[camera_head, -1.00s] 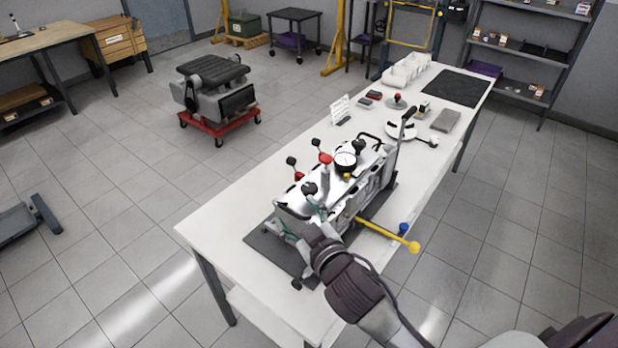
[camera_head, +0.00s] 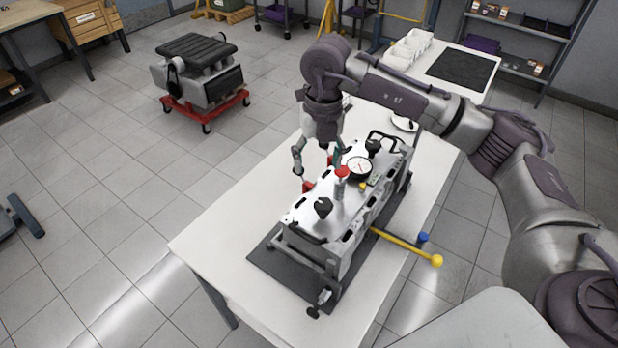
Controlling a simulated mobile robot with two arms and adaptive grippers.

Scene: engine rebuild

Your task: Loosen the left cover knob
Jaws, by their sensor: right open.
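The engine unit (camera_head: 345,225) has a light metal cover and stands on a dark mat on the white bench. A black knob (camera_head: 323,207) sits on the near-left end of the cover; a second black knob (camera_head: 373,147) sits at the far-right end. I cannot tell for certain which is the left cover knob. My right gripper (camera_head: 316,166) points down at the far-left side of the cover, open, beside a red part (camera_head: 308,187). It is apart from both black knobs. My gripper and wrist hide part of the cover's far-left side. My left gripper is not in view.
A red-topped post (camera_head: 342,173) and a round gauge (camera_head: 359,167) stand up from the cover. A yellow bar (camera_head: 410,246) juts out at right, near a blue knob (camera_head: 423,237). The white bench (camera_head: 225,238) is clear at left.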

